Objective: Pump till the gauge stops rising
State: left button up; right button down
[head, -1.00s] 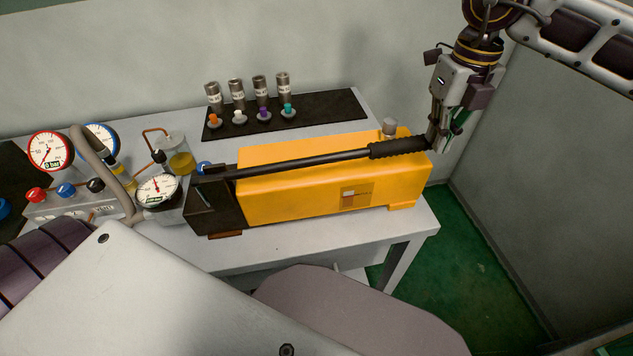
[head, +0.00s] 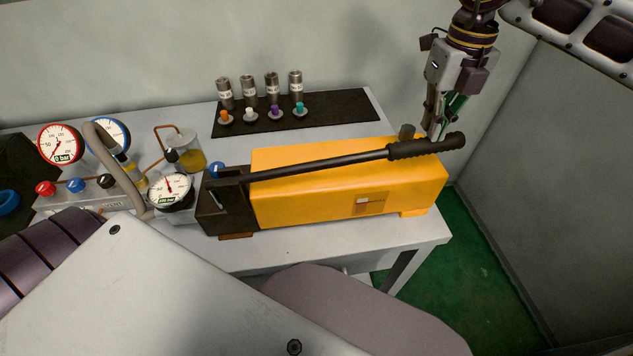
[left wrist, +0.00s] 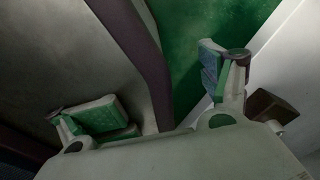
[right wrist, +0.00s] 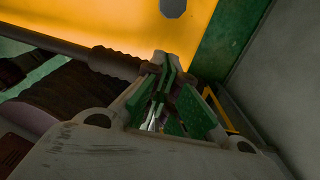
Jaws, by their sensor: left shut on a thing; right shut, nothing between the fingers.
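The yellow hand pump (head: 320,200) lies on the table. Its long black handle (head: 310,166) runs above the body and slopes gently up to a ribbed grip (head: 425,147) at the right. A round gauge (head: 171,191) stands left of the pump; its needle points nearly straight up and its readout is too small to read. My right gripper (head: 438,132) is shut and empty at the grip's far side; the grip also shows beside it in the right wrist view (right wrist: 115,63). My left gripper (left wrist: 165,100) shows only in the left wrist view, fingers apart, with no held thing discernible.
A red gauge (head: 60,144) and a blue gauge (head: 110,135) stand at the left, by a glass jar (head: 187,152) of yellow liquid. Several metal fittings and coloured plugs stand on a black mat (head: 335,113) at the back. A wall closes the right side.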

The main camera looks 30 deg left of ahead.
pick_arm(q)
jog(key=shift+s+d+p, duration=0.4)
jog(key=shift+d, duration=0.4)
pick_arm(e)
jog(key=shift+w+a+r, duration=0.1)
jog(key=shift+a+r, duration=0.05)
jog(key=shift+a, duration=0.3)
jog(key=shift+w+a+r, duration=0.1)
jog(key=shift+a, duration=0.3)
pick_arm(q)
jog(key=shift+s, duration=0.1)
pick_arm(e)
jog(key=shift+r, duration=0.1)
pick_arm(q)
jog(key=shift+r, duration=0.1)
jog(key=shift+c, duration=0.2)
jog(key=shift+s+r+p, duration=0.1)
jog(key=shift+r+p, duration=0.05)
jog(key=shift+p, duration=0.2)
jog(key=shift+c, duration=0.4)
jog(key=r+p, duration=0.4)
jog(key=shift+w+a, duration=0.3)
jog(key=shift+w, duration=0.05)
pick_arm(e)
notch_tip(320, 180, up, 10)
jog(key=s+d, duration=0.1)
jog(key=s, duration=0.1)
